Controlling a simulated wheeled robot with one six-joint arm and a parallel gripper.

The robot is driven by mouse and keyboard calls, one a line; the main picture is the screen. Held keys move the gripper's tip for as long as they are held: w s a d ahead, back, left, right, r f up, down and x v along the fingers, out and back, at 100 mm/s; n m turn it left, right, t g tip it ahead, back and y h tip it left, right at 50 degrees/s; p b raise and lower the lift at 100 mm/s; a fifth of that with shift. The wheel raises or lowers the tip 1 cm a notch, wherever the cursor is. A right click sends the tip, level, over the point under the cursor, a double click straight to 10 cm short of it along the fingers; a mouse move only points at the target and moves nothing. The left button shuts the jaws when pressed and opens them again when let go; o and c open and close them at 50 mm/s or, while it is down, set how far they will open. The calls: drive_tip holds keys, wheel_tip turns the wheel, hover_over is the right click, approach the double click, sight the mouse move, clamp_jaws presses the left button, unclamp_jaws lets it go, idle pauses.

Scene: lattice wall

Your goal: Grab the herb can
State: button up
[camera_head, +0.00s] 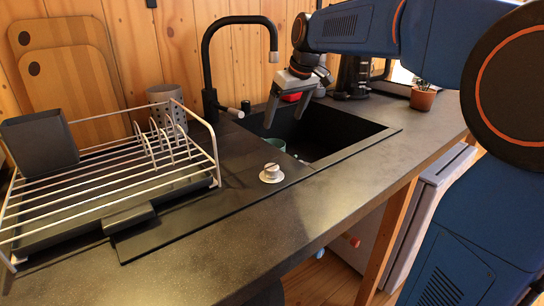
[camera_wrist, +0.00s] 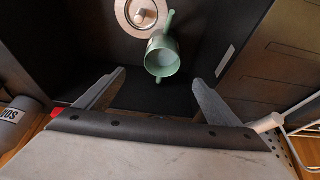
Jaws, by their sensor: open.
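A green can (camera_wrist: 162,60) with a handle stands in the dark sink, seen from above in the wrist view, its round mouth facing the camera. I take it to be the herb can. In the head view only a bit of green (camera_head: 276,144) shows over the sink's near edge. My gripper (camera_head: 283,121) points down over the sink, open and empty. In the wrist view its fingers (camera_wrist: 158,78) are spread wide, with the can ahead, roughly centred between their tips and apart from both.
The sink (camera_head: 345,152) walls surround the can, beside a round drain (camera_wrist: 143,12). A black tap (camera_head: 207,70) rises left of my gripper. A dish rack (camera_head: 110,180) fills the left. A plug (camera_head: 271,173) lies on the counter; a potted plant (camera_head: 422,97) stands right.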

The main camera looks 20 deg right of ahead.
sight(275, 144)
drive_tip(key=x, duration=0.8)
drive_tip(key=shift+a+x, duration=0.1)
drive_tip(key=shift+x, duration=1.2)
drive_tip(key=shift+a+x, duration=0.15)
drive_tip(key=shift+x, duration=1.2)
drive_tip(key=shift+r, duration=0.15)
drive_tip(key=c, duration=1.4)
